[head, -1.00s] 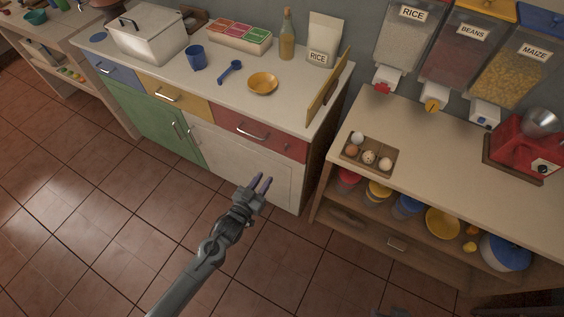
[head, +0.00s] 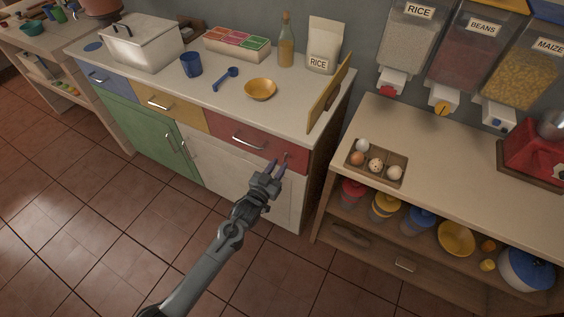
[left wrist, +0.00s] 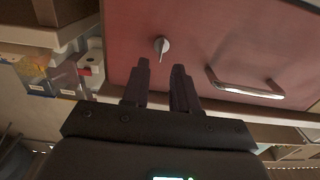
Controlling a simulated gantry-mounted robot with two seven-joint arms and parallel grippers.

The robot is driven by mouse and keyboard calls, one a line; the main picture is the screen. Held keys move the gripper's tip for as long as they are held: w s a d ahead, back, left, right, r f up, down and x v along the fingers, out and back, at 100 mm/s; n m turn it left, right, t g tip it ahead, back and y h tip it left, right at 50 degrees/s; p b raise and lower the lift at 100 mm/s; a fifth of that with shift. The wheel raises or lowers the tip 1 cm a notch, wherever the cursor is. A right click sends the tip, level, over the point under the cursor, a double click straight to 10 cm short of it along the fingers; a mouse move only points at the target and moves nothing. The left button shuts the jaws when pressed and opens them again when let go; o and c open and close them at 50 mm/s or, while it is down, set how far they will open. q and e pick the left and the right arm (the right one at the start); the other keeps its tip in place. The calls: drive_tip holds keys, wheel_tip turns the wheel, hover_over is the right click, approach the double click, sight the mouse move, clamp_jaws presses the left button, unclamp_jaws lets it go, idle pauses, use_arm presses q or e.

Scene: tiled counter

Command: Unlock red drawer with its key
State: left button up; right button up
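The red drawer (head: 243,134) is shut in the counter front, with a metal handle (head: 249,143). In the left wrist view the drawer front (left wrist: 215,35) fills the top. A small pale metal key (left wrist: 162,47) stands out from the drawer front, beside the handle (left wrist: 245,90). Whether it is turned in its lock, I cannot tell. My left gripper (head: 279,167) is in front of the right end of the red drawer. In the wrist view its fingers (left wrist: 160,66) are apart and empty, pointing at the key, which lies just beyond the tips. My right gripper is not in view.
A wooden board (head: 328,98) leans at the counter's right end, above the drawer. A yellow bowl (head: 260,89) and blue scoop (head: 226,78) lie on top. At right, a lower counter holds an egg tray (head: 377,162). Floor in front is clear.

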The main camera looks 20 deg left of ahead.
sight(285, 158)
use_arm(q)
drive_tip(key=shift+w+d+b, duration=0.15)
drive_tip(key=shift+w, duration=0.7)
drive_tip(key=shift+w+d+b, duration=0.1)
drive_tip(key=shift+w+b, duration=0.05)
drive_tip(key=shift+w, duration=0.65)
clamp_jaws()
